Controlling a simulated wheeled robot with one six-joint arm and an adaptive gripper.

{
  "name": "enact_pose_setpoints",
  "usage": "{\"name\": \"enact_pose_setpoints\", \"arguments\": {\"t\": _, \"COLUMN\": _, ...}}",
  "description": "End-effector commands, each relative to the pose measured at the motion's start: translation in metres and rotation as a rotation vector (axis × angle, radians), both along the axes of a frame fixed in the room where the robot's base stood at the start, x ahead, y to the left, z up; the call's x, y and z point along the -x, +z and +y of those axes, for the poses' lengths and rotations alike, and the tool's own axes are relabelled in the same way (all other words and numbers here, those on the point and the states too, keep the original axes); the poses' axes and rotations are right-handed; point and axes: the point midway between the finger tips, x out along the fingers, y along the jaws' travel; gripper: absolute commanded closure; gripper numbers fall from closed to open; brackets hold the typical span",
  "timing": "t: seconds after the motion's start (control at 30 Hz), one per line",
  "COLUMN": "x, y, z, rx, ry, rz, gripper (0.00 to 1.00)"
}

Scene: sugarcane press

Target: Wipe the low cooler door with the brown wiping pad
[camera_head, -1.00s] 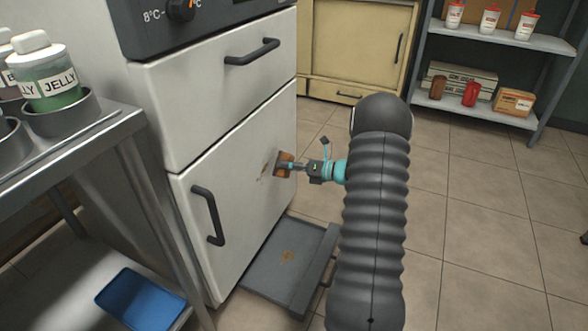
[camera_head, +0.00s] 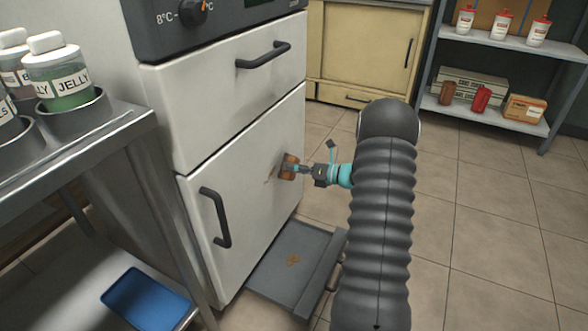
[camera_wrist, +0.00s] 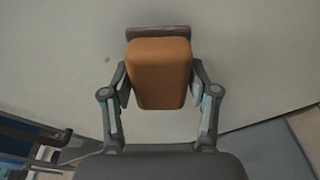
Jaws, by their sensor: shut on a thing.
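The low cooler door (camera_head: 240,215) is the white lower front of the cooler, with a dark vertical handle (camera_head: 214,217) at its left. My gripper (camera_head: 301,170) is shut on the brown wiping pad (camera_head: 288,167), in front of the door's right part. In the wrist view the pad (camera_wrist: 160,75) sits between the two fingers, its far edge close to or against the pale door surface (camera_wrist: 60,65); I cannot tell if it touches. A faint brownish smudge (camera_head: 271,173) shows on the door just left of the pad. The pad hides the door behind it.
A grey tray (camera_head: 275,285) with a brown stain lies on the floor below the door. A metal table (camera_head: 120,128) with jelly jars and a blue tray (camera_head: 145,300) on its lower shelf stands at left. Tiled floor at right is clear.

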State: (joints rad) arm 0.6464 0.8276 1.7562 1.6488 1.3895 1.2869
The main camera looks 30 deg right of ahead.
Motion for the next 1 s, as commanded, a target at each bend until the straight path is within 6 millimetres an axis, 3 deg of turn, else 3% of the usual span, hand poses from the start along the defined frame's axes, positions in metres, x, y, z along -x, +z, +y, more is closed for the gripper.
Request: {"name": "enact_pose_setpoints", "arguments": {"t": 1.0, "x": -0.012, "y": 0.0, "z": 0.01, "rx": 0.0, "ry": 0.0, "rz": 0.0, "gripper": 0.68}}
